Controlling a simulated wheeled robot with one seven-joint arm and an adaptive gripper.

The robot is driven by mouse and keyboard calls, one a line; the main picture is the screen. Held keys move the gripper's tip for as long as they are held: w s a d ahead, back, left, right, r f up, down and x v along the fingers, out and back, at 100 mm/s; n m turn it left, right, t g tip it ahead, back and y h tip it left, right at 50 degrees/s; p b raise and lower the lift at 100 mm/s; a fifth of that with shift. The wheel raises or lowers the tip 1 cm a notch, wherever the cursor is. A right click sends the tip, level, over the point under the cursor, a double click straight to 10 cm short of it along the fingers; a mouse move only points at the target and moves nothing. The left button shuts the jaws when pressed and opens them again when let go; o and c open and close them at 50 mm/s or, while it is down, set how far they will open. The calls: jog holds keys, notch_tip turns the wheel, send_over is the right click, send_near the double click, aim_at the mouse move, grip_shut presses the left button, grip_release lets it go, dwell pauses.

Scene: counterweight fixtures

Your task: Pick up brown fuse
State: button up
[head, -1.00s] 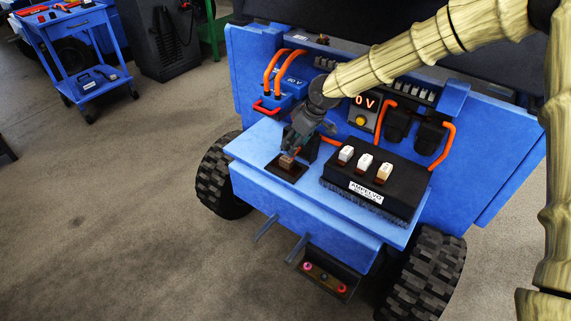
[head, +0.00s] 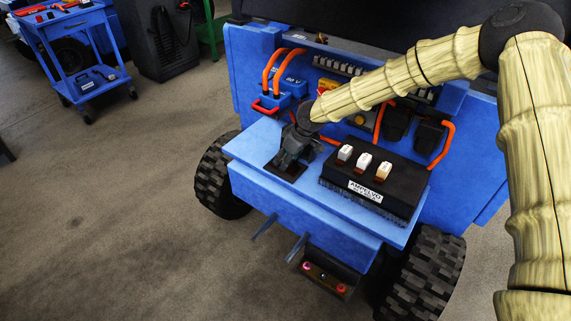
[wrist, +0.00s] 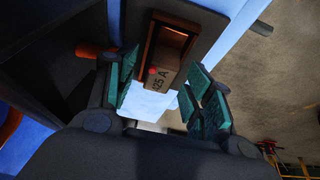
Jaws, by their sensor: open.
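The brown fuse (wrist: 173,44) shows in the wrist view as a brown block with a lit recess, a small red dot and a label ending in "25 A". It lies ahead of my gripper, between the lines of the two fingers. My gripper (wrist: 163,90) is open, with green-padded fingers apart on either side of the fuse's label end; I cannot tell if either touches it. In the head view my gripper (head: 285,163) is low over a small dark plate (head: 273,168) on the blue shelf and hides the fuse.
A black block (head: 365,190) with several pale fuses stands right of my gripper on the blue shelf (head: 250,150). Orange cables (head: 272,68) and a blue box (head: 285,88) are behind. The shelf's front left is clear.

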jog(key=shift+c, duration=0.2)
jog(key=c, duration=0.9)
jog(key=shift+r, duration=0.25)
notch_tip(320, 180, up, 3)
jog(key=shift+w+r, duration=0.1)
jog(key=s+d, duration=0.2)
jog(key=s, duration=0.3)
jog(key=s+d+r, duration=0.1)
jog(key=s+d, duration=0.1)
jog(key=s, duration=0.3)
jog(key=s+d, duration=0.2)
jog(key=s, duration=0.2)
jog(key=shift+s+d+r+b, duration=0.15)
jog(key=shift+s+d+b, duration=0.1)
jog(key=shift+s+b, duration=0.15)
